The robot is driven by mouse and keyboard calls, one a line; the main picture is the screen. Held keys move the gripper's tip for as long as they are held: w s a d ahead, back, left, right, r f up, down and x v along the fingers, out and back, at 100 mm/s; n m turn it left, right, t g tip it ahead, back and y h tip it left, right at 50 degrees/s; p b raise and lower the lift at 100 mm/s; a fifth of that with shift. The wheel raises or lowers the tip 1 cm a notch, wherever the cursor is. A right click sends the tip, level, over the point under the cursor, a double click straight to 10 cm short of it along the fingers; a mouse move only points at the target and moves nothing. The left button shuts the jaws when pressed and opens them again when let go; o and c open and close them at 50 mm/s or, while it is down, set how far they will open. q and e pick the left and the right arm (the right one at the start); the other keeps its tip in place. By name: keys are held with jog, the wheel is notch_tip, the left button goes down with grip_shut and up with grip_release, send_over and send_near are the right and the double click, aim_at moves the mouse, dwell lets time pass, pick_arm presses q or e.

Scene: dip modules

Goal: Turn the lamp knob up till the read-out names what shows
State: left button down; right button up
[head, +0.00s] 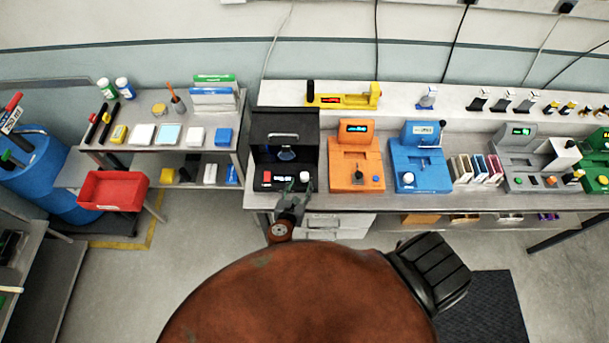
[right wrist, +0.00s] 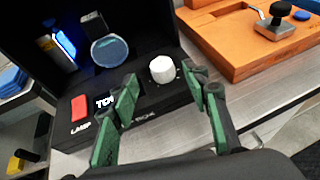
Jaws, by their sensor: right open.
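The black lamp box (head: 262,128) stands at the left end of the bench. Its front panel has a red switch (right wrist: 80,106) labelled LAMP, a lit read-out (right wrist: 104,101) and a white round knob (right wrist: 162,69). The read-out starts with "TO"; a finger hides the rest, and in the head view it is too small to read. Inside, a blue-white light (right wrist: 65,45) glows beside a round glass lens (right wrist: 110,51). My right gripper (right wrist: 160,95) is open, its green fingers spread either side of the knob, short of it in the wrist view. My left gripper is out of view.
An orange device (head: 345,152) and a blue device (head: 406,158) stand to the right on the bench (head: 330,198). A shelf cart (head: 165,152) and a red bin (head: 113,189) are on the left. The bench edge lies just under my right gripper.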

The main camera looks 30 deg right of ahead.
aim_at(304, 176)
jog(key=x, duration=0.7)
jog(key=shift+d+p, duration=0.1)
jog(key=shift+p, duration=0.2)
jog(key=c, duration=1.2)
